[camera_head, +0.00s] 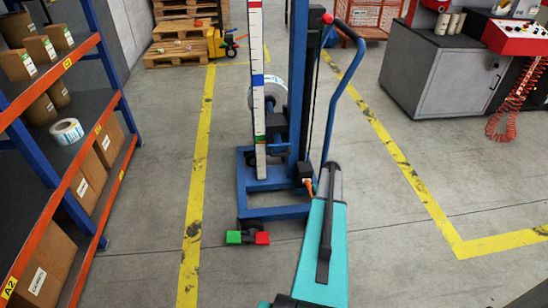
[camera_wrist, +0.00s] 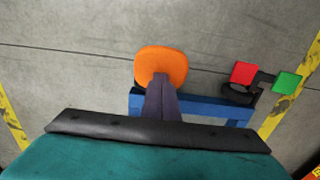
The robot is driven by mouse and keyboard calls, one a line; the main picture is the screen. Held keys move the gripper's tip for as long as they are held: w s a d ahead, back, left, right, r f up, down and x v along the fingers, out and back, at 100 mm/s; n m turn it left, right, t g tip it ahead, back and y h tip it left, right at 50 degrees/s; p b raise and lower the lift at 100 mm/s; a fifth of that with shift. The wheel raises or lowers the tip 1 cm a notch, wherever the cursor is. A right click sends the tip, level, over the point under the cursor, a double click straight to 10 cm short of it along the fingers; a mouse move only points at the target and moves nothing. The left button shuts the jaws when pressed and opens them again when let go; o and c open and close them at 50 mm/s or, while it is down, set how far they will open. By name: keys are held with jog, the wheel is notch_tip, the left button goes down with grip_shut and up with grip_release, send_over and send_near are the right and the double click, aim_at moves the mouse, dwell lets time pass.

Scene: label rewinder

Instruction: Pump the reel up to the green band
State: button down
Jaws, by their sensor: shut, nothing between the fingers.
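A blue reel lifter (camera_head: 297,100) stands on the floor with an upright mast. A white reel (camera_head: 270,92) sits on it, partly hidden behind a white scale board (camera_head: 256,50). An orange pedal (camera_head: 309,186) sits low at the lifter's right side. It also shows in the wrist view (camera_wrist: 160,62). My gripper (camera_wrist: 159,80) is shut and empty, its fingers overlapping the pedal's near edge; I cannot tell whether they touch.
A green pad (camera_head: 234,238) and a red pad (camera_head: 262,238) stick out at the lifter's near side. A shelf rack (camera_head: 85,150) stands left, a grey cabinet (camera_head: 440,75) right. Yellow lines mark the floor, mostly clear around the lifter.

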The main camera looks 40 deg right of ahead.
jog(key=shift+r, duration=0.75)
jog(key=shift+f, duration=0.2)
jog(key=shift+f+b, duration=0.35)
jog(key=shift+f, duration=0.6)
jog(key=shift+s+a+r+p, duration=0.15)
jog(key=shift+r+p, duration=0.25)
jog(key=shift+r, duration=0.5)
notch_tip(320, 180, up, 7)
jog(key=p, duration=0.3)
jog(key=shift+r, duration=0.1)
